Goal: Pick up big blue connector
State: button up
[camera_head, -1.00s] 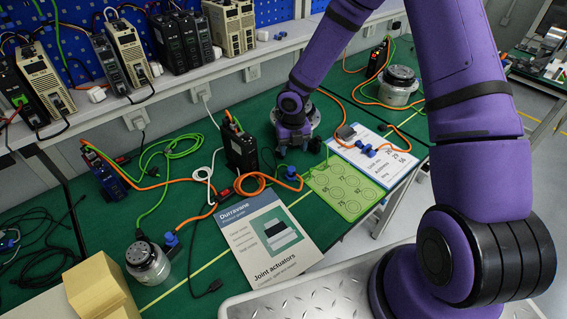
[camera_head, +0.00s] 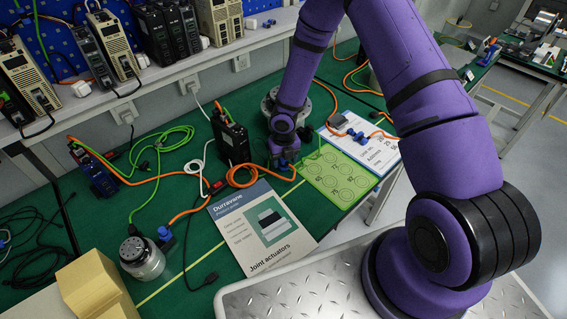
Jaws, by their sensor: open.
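Several blue connectors are in view. One blue connector (camera_head: 281,164), on the end of a thick orange cable, is on the green table just left of the green mat, partly hidden by my gripper. My gripper (camera_head: 284,157) is open and pointing down right at this connector. I cannot tell whether its fingers are around the connector or above it. Another blue connector (camera_head: 165,234) stands by the metal actuator at front left. Smaller blue connectors (camera_head: 359,137) lie on the white sheet to the right.
A black drive unit (camera_head: 231,140) stands left of my gripper, with orange cable looped beside it. A booklet (camera_head: 262,228) lies in front. A green mat (camera_head: 338,176) is to the right. A metal actuator (camera_head: 141,258) and cardboard-coloured boxes (camera_head: 93,288) are at front left.

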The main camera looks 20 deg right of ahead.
jog(key=shift+f, duration=0.5)
jog(key=c, duration=0.9)
jog(key=shift+c, duration=0.2)
jog(key=shift+r, duration=0.1)
